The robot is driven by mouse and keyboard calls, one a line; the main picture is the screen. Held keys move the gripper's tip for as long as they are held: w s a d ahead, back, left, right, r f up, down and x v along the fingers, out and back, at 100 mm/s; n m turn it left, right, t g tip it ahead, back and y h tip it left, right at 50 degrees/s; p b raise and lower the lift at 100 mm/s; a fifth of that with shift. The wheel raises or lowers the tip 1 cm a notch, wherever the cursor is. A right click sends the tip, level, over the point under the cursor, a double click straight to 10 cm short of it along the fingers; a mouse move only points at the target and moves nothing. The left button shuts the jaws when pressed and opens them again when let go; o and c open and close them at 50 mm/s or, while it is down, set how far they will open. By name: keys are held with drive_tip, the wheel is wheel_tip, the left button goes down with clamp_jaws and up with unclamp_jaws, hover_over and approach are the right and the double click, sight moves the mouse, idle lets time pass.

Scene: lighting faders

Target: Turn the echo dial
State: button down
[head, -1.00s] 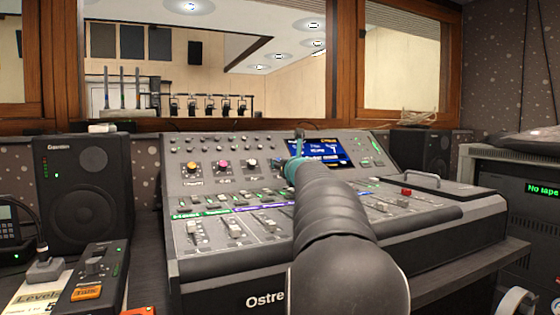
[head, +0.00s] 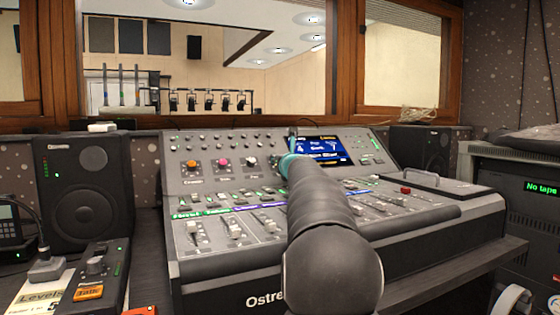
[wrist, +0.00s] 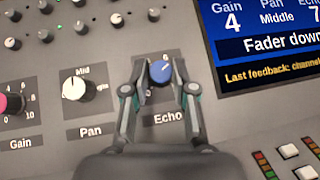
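The echo dial (wrist: 160,72) is a round blue knob with a light pointer line aimed to the upper right, above the "Echo" label in the wrist view. My gripper (wrist: 161,66) reaches over the panel with one finger on each side of the knob. In the head view my gripper (head: 292,135) is at the mixing desk just left of the screen, and my arm hides the echo dial.
The white pan dial (wrist: 76,88) stands left of the echo dial, with the pink gain dial (wrist: 10,104) further left. A blue screen (wrist: 270,45) is at the upper right and reads gain 4, pan middle and "Fader down". Faders (head: 234,229) line the desk's front.

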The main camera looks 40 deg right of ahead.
drive_tip(key=shift+d+n+t+y, duration=0.15)
drive_tip(key=shift+n+t+y, duration=0.15)
drive_tip(key=shift+n+y, duration=0.6)
drive_tip(key=shift+d+n+t+y, duration=0.1)
drive_tip(key=shift+n+t+y, duration=0.2)
drive_tip(key=shift+n+y, duration=0.55)
drive_tip(key=n+y+p, duration=0.1)
drive_tip(key=n+y, duration=0.1)
drive_tip(key=n, duration=0.1)
drive_tip(key=shift+s+r, duration=0.1)
drive_tip(key=shift+r, duration=0.05)
drive_tip(key=shift+n+y, duration=0.45)
drive_tip(key=shift+n, duration=0.1)
drive_tip(key=c, duration=0.9)
unclamp_jaws()
drive_tip(key=shift+c, duration=0.2)
drive_tip(key=s, duration=1.2)
drive_tip(key=shift+a, duration=0.2)
